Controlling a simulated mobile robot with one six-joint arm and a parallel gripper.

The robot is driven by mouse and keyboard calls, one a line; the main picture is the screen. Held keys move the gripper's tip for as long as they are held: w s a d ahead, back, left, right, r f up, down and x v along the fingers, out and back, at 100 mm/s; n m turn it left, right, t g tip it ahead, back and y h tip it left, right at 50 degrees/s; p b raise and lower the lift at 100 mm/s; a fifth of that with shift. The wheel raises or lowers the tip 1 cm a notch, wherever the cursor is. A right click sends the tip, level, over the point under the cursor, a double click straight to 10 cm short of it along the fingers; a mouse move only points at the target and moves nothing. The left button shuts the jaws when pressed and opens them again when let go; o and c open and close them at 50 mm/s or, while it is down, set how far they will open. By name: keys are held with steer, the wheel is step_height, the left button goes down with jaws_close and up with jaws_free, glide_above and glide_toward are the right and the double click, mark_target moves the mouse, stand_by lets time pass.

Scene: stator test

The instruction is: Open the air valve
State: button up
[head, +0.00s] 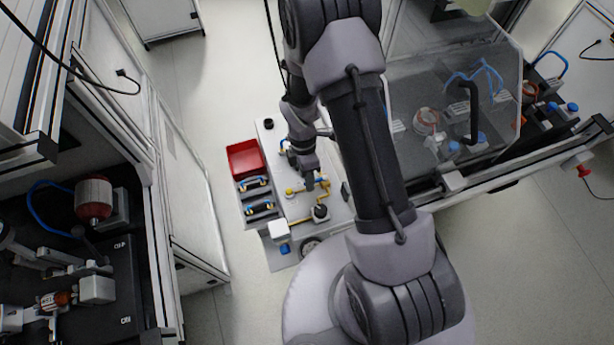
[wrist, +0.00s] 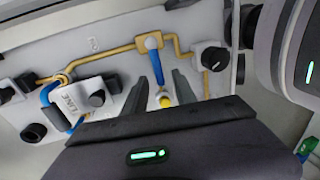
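The air valve is not clearly labelled. Contact cannot be told. A blue lever or hose (wrist: 49,104) lies further left beside a white block (wrist: 77,97). In the head view, my gripper (head: 309,183) is over the white cart (head: 271,147) that bears the piping.
Black knobs (wrist: 214,58) stand out from the panel. A red bin (head: 243,159) and grey trays with blue-handled items (head: 255,186) sit at the cart's left. A clear enclosure (head: 450,75) stands on the right and a black workbench (head: 110,280) on the left. Open floor (head: 205,80) lies behind.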

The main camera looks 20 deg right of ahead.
jaws_close()
steer(key=shift+w, duration=0.1)
steer(key=m, duration=0.1)
steer(key=w+m, duration=0.1)
steer(key=m, duration=0.1)
steer(key=shift+w+d+m+y+b, duration=0.25)
steer(key=shift+w+m+y+b, duration=0.05)
steer(key=shift+m+y+b, duration=0.1)
steer(key=m, duration=0.1)
steer(key=w+d+m+b, duration=0.1)
steer(key=m, duration=0.2)
steer(key=shift+w+d+m+t+y, duration=0.15)
steer(key=shift+w+m+t+y, duration=0.15)
steer(key=shift+w, duration=0.05)
steer(key=m, duration=0.1)
steer(key=d+m+b, duration=0.1)
steer(key=m, duration=0.1)
steer(key=w+m+b, duration=0.1)
steer(key=shift+d+t+y, duration=0.3)
steer(key=shift+d, duration=0.05)
steer(key=shift+w+d+m+t+b, duration=0.15)
steer(key=shift+d+m+b, duration=0.25)
steer(key=shift+m, duration=0.55)
steer(key=shift+s+d+m+t+b, duration=0.15)
steer(key=shift+d+m+b, duration=0.25)
steer(key=shift+m, duration=0.5)
steer(key=shift+w+d+m+t+b, duration=0.2)
steer(key=shift+d+m+b, duration=0.2)
steer(key=shift+m, duration=0.55)
